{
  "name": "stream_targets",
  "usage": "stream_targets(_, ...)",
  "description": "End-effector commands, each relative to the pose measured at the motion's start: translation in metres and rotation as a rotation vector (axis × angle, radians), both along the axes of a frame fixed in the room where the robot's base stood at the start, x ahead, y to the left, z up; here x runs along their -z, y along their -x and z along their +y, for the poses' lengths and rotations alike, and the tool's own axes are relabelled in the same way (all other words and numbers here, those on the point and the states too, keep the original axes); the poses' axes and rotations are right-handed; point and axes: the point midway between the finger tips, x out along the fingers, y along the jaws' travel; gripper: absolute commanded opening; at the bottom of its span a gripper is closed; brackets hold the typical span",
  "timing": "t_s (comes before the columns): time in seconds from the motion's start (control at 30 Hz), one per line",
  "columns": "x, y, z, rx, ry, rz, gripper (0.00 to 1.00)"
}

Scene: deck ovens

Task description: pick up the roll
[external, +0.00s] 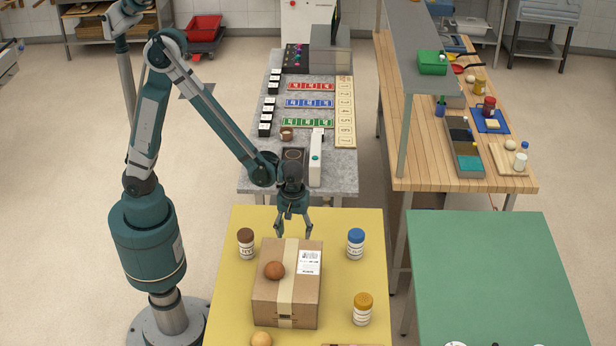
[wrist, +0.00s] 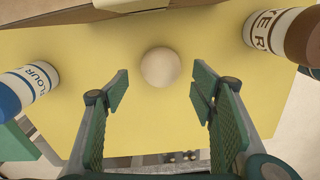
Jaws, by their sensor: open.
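A pale, round roll (wrist: 160,67) lies on the yellow table (wrist: 65,60) in the wrist view, beside the cardboard box. It shows between and beyond my fingertips and is apart from them. My gripper (external: 294,233) is above the table at the box's far edge, pointing down. In the wrist view my gripper (wrist: 160,85) is open and its jaws are empty. A brown, round bun-like thing (external: 274,270) rests on top of the box, and a tan round one (external: 261,339) lies at the table's front.
A brown-lidded jar (external: 246,243) and a blue-lidded flour jar (external: 355,243) stand either side of the gripper. An orange-lidded jar (external: 362,309) stands right of the box. A green table (external: 490,280) at the right is bare over most of its top.

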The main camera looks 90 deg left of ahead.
Motion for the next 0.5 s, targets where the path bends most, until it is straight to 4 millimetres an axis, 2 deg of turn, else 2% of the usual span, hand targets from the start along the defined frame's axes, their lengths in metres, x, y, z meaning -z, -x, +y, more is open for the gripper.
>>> stream_targets(0.27,0.003,0.000,0.000,0.000,0.000,0.000,0.56)
stream_targets(0.5,0.022,0.001,0.000,0.000,0.000,0.000,0.56)
